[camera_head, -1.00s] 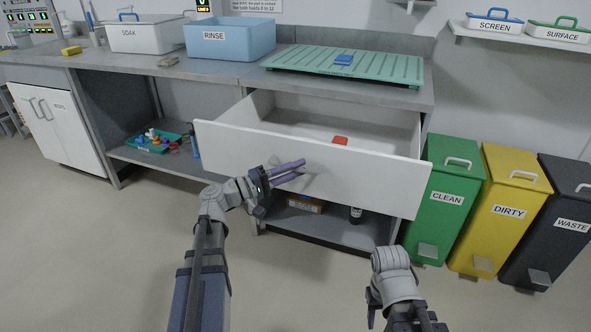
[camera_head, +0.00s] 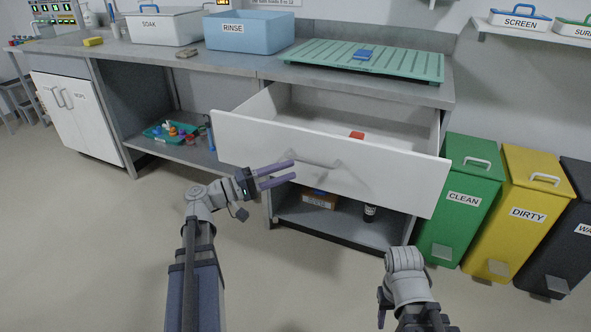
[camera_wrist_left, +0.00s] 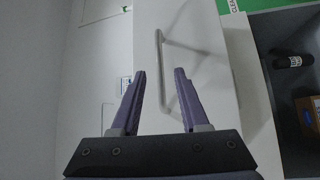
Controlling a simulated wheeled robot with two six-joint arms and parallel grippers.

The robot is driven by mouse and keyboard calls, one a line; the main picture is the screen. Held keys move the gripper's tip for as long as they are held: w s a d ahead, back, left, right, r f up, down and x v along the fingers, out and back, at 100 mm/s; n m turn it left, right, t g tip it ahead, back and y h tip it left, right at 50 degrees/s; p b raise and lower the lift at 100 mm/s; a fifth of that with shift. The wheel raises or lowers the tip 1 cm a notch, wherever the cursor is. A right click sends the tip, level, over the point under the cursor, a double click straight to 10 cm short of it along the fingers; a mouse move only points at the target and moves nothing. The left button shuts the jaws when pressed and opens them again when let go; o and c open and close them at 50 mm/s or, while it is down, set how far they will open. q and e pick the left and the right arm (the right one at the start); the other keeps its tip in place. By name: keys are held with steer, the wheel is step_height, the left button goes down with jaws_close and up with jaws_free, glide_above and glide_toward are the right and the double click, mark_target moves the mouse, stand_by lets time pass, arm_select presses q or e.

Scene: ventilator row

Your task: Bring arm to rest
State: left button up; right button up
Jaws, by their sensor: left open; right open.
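My left gripper (camera_head: 295,169) is open and empty in front of the pulled-out white drawer (camera_head: 410,186). Its purple fingers point at the drawer's grey bar handle (camera_head: 318,164). In the left wrist view the open fingers (camera_wrist_left: 160,71) have the handle (camera_wrist_left: 161,60) beyond and between them, with no visible grip on it. My right arm (camera_head: 405,275) is at the bottom right of the head view, bent low in front of the drawer unit.
A red object (camera_head: 357,135) lies in the drawer. Above are a blue RINSE tub (camera_head: 250,35) and a green ribbed mat (camera_head: 400,66). Green (camera_head: 460,200), yellow (camera_head: 522,215) and dark (camera_head: 560,240) bins stand right. The floor at left is clear.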

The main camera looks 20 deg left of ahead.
arm_select(q)
steer(key=shift+s+a, duration=0.1)
steer(key=shift+a, duration=0.05)
stand_by(0.3)
steer(key=s+d+f+m+g+y, duration=0.25)
steer(key=d+f+g, duration=0.25)
steer(key=d+f, duration=0.4)
steer(key=s+d+f+m+g+y, duration=0.1)
steer(key=s+d+f+m+g, duration=0.15)
steer(key=d+f+g, duration=0.55)
steer(key=s+d+f+m+y, duration=0.6)
steer(key=s+f+y, duration=0.3)
steer(key=y, duration=0.4)
step_height(320, 180, up, 38)
steer(key=s+p, duration=0.1)
steer(key=p, duration=3.5)
steer(key=shift+a+h+p, duration=0.25)
steer(key=shift+h+p, duration=0.1)
steer(key=shift+p, duration=0.05)
